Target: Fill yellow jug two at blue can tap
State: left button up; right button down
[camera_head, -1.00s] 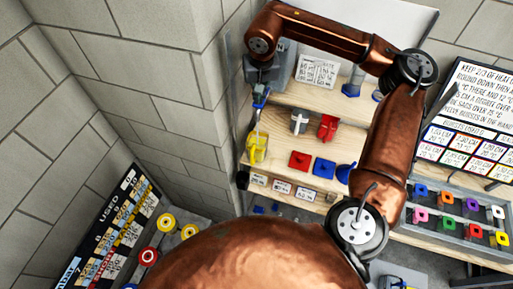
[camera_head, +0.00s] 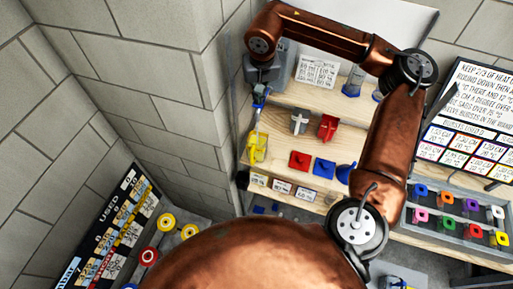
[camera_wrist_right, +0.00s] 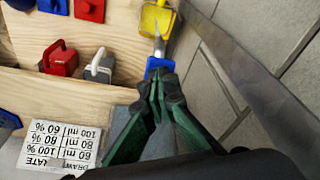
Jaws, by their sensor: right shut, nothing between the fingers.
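A yellow jug (camera_head: 258,147) stands at the left end of the wooden shelf, below the blue tap (camera_head: 261,97). My right gripper (camera_head: 262,86) is shut and empty at the tap. In the wrist view its green-and-dark fingertips (camera_wrist_right: 158,84) are together just beside the blue part; I cannot tell whether they touch it. The jug's fill level and the can are not clear. My left gripper is not in view.
Red (camera_head: 299,161) and blue (camera_head: 323,168) square pieces lie on the lower shelf. A grey jug (camera_head: 299,122) and a red jug (camera_head: 327,127) stand behind them. A block wall (camera_head: 215,120) is close on the left. A rack of coloured handles (camera_head: 460,215) is at the right.

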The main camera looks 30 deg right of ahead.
dwell(0.4)
notch_tip(320, 180, up, 8)
jog(key=p, duration=0.6)
jog(key=shift+r, duration=0.25)
